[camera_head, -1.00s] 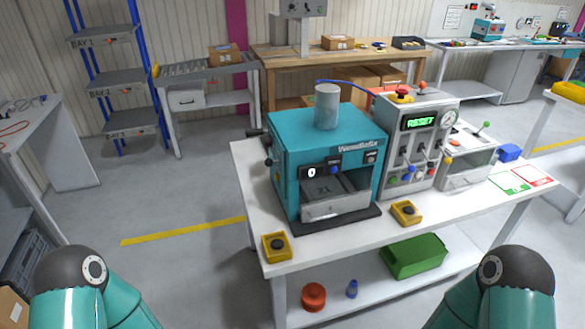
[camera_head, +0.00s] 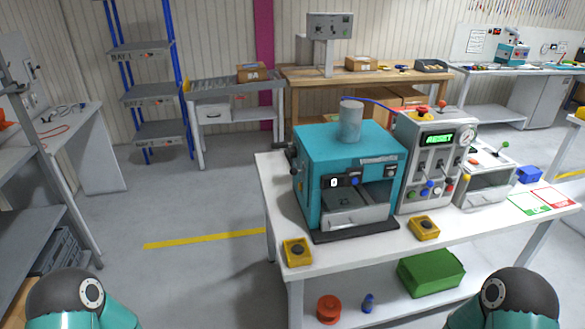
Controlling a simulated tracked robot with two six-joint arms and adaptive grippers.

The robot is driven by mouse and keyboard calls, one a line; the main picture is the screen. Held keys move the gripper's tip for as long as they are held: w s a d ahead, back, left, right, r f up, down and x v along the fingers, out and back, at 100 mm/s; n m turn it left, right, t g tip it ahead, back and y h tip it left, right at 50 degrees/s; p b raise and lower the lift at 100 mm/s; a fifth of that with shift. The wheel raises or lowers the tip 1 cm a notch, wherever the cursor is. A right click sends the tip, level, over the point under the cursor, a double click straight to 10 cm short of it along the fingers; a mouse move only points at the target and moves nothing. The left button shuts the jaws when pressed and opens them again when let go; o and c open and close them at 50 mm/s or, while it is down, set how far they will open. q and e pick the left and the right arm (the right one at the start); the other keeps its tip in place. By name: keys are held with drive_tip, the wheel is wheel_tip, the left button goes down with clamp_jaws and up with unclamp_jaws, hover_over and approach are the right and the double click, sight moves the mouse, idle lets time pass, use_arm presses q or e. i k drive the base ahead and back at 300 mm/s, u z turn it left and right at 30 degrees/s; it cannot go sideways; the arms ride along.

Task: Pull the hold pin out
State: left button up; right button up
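A teal press-like machine (camera_head: 313,158) with a grey cylinder (camera_head: 350,121) on top stands on a white table (camera_head: 273,178). A dark knob or handle (camera_head: 292,148) sticks out of its left side; I cannot tell whether this is the hold pin. A grey control box (camera_head: 428,160) with a lit green display (camera_head: 465,137), levers and coloured buttons stands to its right. Only the rounded teal and dark upper parts of my two arms show at the bottom corners, well short of the table. Both grippers are out of view.
Yellow button boxes (camera_head: 297,252) (camera_head: 424,228) sit at the table's front edge. A green bin (camera_head: 431,273), a red spool (camera_head: 328,309) and a blue bottle (camera_head: 368,302) are on the lower shelf. Shelving stands at the left. The floor left of the table is open.

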sight(294, 171)
drive_tip(key=u, duration=0.05)
drive_tip(key=i, duration=0.85)
drive_tip(key=z, duration=0.1)
